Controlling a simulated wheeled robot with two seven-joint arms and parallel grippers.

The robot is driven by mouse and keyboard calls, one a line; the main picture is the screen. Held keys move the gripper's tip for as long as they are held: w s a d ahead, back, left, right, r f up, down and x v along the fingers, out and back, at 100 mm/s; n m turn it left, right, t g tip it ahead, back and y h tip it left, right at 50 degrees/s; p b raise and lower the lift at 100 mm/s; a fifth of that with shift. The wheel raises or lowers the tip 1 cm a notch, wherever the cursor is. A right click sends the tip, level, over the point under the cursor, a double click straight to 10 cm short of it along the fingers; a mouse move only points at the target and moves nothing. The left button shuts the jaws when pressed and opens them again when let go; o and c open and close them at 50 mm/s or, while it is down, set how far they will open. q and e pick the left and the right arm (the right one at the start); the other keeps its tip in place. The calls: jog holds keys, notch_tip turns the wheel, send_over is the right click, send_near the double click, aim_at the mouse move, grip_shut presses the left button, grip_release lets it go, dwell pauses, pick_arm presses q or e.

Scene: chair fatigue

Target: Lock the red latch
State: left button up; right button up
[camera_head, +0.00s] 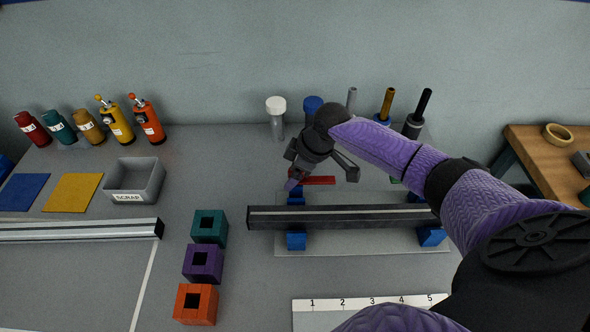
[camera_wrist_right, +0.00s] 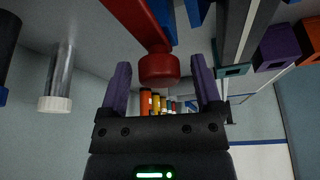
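The red latch (camera_head: 318,180) is a red bar behind the dark rail on its blue mounts, lying roughly sideways in the head view. In the right wrist view its round red knob (camera_wrist_right: 159,69) sits between my finger tips, with a gap on each side. My right gripper (camera_head: 308,180) reaches down over the latch and hides part of it. The right wrist view shows this gripper (camera_wrist_right: 162,78) open, its two purple fingers apart. My left gripper is in neither view.
The dark rail (camera_head: 345,217) lies across blue blocks (camera_head: 297,241) on a grey plate. Bottles and upright rods stand behind it. Teal, purple (camera_head: 203,262) and orange blocks stand to its left, near a scrap bin (camera_head: 135,183).

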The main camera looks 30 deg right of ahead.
grip_shut()
dwell(0.3)
